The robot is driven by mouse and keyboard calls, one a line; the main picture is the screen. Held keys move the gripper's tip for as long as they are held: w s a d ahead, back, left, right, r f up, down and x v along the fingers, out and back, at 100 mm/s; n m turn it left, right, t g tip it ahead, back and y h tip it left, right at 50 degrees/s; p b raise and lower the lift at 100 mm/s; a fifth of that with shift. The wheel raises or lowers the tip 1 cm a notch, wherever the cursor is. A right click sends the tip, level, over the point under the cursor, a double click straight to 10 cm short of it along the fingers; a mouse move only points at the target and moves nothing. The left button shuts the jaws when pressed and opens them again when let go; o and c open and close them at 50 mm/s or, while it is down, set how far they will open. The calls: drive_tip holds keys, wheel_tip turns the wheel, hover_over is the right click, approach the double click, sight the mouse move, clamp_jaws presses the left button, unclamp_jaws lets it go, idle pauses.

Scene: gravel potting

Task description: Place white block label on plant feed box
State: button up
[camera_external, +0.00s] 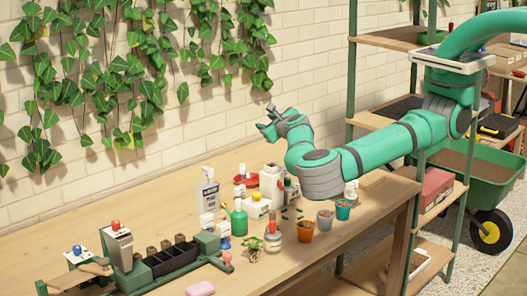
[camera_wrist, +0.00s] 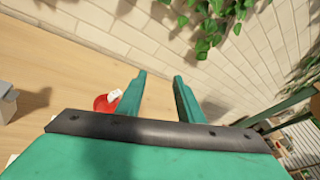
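My gripper (camera_external: 265,117) is raised above the back of the bench near the brick wall. In the wrist view its two green fingers (camera_wrist: 159,77) are apart, with nothing between them. A small white block (camera_wrist: 115,95) shows by a red dish (camera_wrist: 102,103), left of the fingers and below them. The dish also shows in the external view (camera_external: 251,180), with a white piece at its left. Several small white pieces stand on the bench, and I cannot tell which is the label. A white and blue box (camera_external: 207,196), possibly the plant feed box, stands upright left of the dish.
A green watering can (camera_external: 239,221), a white bottle (camera_external: 271,182) and small pots (camera_external: 305,231) crowd the middle of the bench. A dark tray unit (camera_external: 171,258) is at front left. The brick wall with ivy bounds the back. The bench's back left is clear.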

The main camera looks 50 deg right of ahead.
drive_tip(key=s+d+r+n+t+h, duration=0.3)
drive_tip(key=d+r+n+h, duration=0.15)
drive_tip(key=d+r, duration=0.5)
drive_tip(key=s+d+r+n+t+h, duration=0.3)
drive_tip(key=d+r+n, duration=0.3)
drive_tip(key=d+r, duration=0.35)
drive_tip(key=s+a+f+n+y, duration=0.3)
drive_tip(key=s+f+n+y, duration=0.5)
drive_tip(key=f+n, duration=0.5)
drive_tip(key=s+a+f+n+y, duration=0.4)
drive_tip(key=s+f+n+y, duration=0.3)
drive_tip(key=s+f+n, duration=0.45)
drive_tip(key=s+a+f+g, duration=0.2)
drive_tip(key=s+a+f, duration=0.1)
drive_tip(key=s+f, duration=0.4)
drive_tip(key=s+a+f+g+h, duration=0.1)
drive_tip(key=s+a+f, duration=0.3)
drive_tip(key=s, duration=0.9)
wheel_tip(320, 180, down, 4)
drive_tip(key=shift+s+r+g, duration=0.1)
drive_tip(key=shift+s+g, duration=0.2)
drive_tip(key=shift+g, duration=0.5)
